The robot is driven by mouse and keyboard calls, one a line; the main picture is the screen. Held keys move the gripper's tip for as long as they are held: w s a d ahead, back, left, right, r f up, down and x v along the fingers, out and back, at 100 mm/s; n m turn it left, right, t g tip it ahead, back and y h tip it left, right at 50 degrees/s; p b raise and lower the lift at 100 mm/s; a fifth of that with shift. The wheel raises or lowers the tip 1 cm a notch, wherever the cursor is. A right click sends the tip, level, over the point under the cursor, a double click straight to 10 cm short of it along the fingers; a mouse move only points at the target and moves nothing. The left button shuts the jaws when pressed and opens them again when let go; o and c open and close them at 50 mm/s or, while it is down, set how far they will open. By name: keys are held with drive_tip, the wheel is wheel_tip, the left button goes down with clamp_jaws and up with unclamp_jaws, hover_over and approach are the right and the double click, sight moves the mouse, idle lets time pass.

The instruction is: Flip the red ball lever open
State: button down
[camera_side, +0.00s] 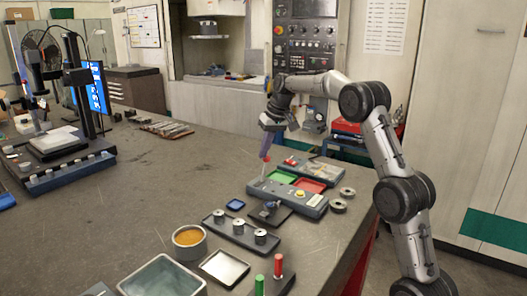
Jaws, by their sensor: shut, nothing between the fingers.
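A small red ball (267,158) sits on top of a thin pale lever, at the left end of a grey panel unit (312,205) with a green and a red recess. The lever looks nearly upright. My gripper (264,154) comes down from above with its fingers shut and empty. The fingertips are right at the red ball in this view; I cannot tell whether they touch it. The lever's lower end is small and hard to make out.
A grey box (325,172) with another red knob stands behind the unit. A dark tray with several metal cylinders (240,233), an orange-filled cup (189,238) and red (278,265) and green posts stand in front. Metal rings lie to the right. The table's left middle is clear.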

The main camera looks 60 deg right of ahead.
drive_tip(key=shift+d, duration=0.3)
wheel_tip(320, 180, up, 12)
drive_tip(key=s+a, duration=0.2)
drive_tip(key=shift+s+a+f, duration=0.15)
drive_tip(key=shift+a+f, duration=0.05)
drive_tip(key=shift+a, duration=0.1)
idle(0.5)
